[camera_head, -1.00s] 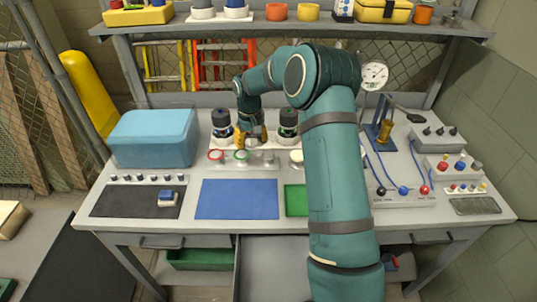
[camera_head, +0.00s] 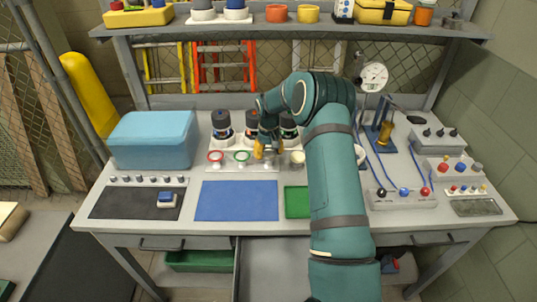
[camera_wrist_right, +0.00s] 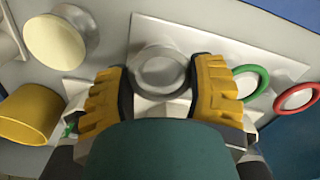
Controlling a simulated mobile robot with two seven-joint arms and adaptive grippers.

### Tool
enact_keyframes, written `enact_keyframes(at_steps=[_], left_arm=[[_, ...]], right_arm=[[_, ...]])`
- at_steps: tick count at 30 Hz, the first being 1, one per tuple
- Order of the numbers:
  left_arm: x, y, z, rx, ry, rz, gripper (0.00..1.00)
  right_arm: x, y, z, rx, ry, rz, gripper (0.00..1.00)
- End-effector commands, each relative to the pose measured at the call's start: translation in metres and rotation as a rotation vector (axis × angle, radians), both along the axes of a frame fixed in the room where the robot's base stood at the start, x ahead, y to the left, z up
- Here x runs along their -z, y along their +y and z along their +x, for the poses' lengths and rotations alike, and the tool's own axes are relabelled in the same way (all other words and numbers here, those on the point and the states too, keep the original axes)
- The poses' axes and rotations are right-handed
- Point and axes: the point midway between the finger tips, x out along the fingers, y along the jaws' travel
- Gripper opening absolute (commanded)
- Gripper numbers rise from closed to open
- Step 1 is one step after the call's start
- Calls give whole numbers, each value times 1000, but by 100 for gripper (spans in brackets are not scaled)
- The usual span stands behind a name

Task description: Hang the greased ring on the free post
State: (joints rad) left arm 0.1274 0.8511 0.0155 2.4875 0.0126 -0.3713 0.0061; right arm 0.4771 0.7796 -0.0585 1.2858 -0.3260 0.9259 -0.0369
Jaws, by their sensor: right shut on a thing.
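My right gripper (camera_head: 266,152) reaches down at the post rack (camera_head: 240,169) at the back middle of the bench. In the right wrist view its yellow fingers (camera_wrist_right: 160,78) are shut on the sides of a grey ring (camera_wrist_right: 158,64). The ring lies in front of a pale round post end; I cannot tell whether it is around that post or only before it. A green ring (camera_head: 241,156) and a red ring (camera_head: 215,156) are on the neighbouring posts to the left. They show on the right in the wrist view. My left gripper is not in view.
Dark-capped bottles (camera_head: 221,122) stand close behind the rack. A cream-topped jar (camera_head: 297,157) is just right of the gripper. A blue mat (camera_head: 236,201) lies clear in front. A blue box (camera_head: 153,140) stands left, a gauge stand (camera_head: 373,77) right.

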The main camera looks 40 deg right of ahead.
Motion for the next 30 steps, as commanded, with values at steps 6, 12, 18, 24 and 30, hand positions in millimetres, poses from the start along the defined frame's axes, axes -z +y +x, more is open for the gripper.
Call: enact_keyframes(at_steps=[6,12,18,24,30], left_arm=[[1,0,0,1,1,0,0],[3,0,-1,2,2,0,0],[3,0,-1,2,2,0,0],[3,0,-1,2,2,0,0],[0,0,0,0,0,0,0]], right_arm=[[9,0,0,0,-1,0,46],[12,0,0,-1,-1,0,46],[12,0,0,-1,-1,0,88],[12,0,0,-1,-1,0,88],[0,0,1,-1,-2,-1,88]])
